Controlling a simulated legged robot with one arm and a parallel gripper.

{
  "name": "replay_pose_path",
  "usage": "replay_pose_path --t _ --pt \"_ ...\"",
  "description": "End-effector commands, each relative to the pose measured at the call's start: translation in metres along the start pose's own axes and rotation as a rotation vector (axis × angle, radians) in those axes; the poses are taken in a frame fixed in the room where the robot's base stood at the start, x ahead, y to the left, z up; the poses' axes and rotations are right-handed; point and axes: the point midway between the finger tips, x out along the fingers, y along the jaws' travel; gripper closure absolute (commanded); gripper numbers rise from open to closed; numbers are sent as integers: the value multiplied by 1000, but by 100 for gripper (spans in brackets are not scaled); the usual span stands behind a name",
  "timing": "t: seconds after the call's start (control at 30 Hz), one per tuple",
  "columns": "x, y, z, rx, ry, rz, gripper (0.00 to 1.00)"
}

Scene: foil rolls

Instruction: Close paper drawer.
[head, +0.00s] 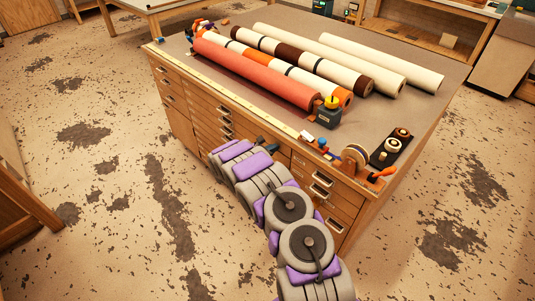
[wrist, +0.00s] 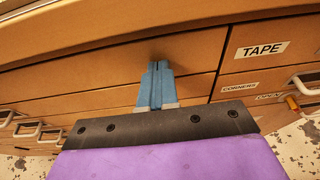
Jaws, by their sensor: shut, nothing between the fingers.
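The wooden cabinet (head: 185,115) has several drawers along its front, with metal handles. No label reading paper is legible, so I cannot tell which drawer is the paper drawer. My gripper (head: 264,144) is at the cabinet's front, below the tabletop edge, partly hidden by my arm. In the wrist view, the blue fingers of my gripper (wrist: 158,66) are together and empty. They point at a plain wooden drawer front (wrist: 190,52); I cannot tell whether they touch it. To its right is a drawer front labelled TAPE (wrist: 263,49).
Several long rolls lie on the cabinet top, including a red one (head: 255,72). A wooden bench (head: 22,190) is at the left. The floor (head: 110,200) between is clear.

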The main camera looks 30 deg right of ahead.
Motion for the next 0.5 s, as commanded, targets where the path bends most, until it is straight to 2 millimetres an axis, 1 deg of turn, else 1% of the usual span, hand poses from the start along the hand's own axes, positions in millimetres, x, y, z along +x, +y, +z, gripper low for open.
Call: replay_pose_path --t 0.03,0.5 --pt "3 0 2 1 -2 -1 100" --pt "10 0 5 4 0 0 100"
